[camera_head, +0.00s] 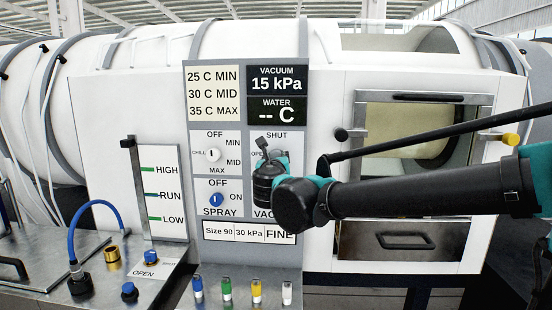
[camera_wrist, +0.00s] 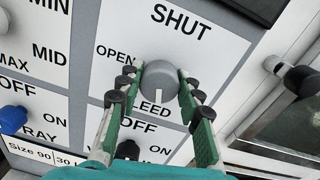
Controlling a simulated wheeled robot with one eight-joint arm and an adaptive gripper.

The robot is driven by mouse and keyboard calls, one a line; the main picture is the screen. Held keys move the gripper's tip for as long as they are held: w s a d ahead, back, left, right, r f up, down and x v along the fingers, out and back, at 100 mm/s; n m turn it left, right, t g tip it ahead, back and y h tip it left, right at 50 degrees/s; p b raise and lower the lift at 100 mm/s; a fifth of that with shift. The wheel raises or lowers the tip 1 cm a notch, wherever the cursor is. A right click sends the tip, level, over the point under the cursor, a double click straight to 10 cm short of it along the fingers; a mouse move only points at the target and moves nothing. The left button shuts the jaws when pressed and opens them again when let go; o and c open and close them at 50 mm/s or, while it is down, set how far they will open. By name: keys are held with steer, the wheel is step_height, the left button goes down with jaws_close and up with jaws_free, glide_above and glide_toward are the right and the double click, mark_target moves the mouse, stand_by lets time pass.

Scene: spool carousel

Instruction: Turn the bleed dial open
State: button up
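The bleed dial (camera_wrist: 161,82) is a round grey knob with a white mark at its lower edge in the wrist view. It sits on a white label with SHUT above it, OPEN to its left and a partly hidden BLEED below. My gripper (camera_wrist: 161,77) has its two green fingers on either side of the dial. The fingertips are close to its edges, and I cannot tell whether they press on it. In the head view my gripper (camera_head: 262,155) covers the dial and much of its label.
The blue spray knob (camera_head: 216,199) and white chill knob (camera_head: 213,155) sit just left of my gripper. A black-tipped handle (camera_wrist: 298,80) is at the right in the wrist view. Colored switches (camera_head: 227,288) stand below the panel.

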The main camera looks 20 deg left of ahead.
steer(key=c, duration=0.4)
steer(key=shift+c, duration=0.2)
steer(key=shift+m, duration=0.3)
steer(key=m, duration=0.4)
steer(key=shift+m, duration=0.3)
steer(key=m, duration=1.1)
steer(key=shift+f, duration=0.1)
steer(key=m, duration=0.5)
steer(key=shift+m+t, duration=0.3)
steer(key=shift+m, duration=0.1)
steer(key=shift+h, duration=0.3)
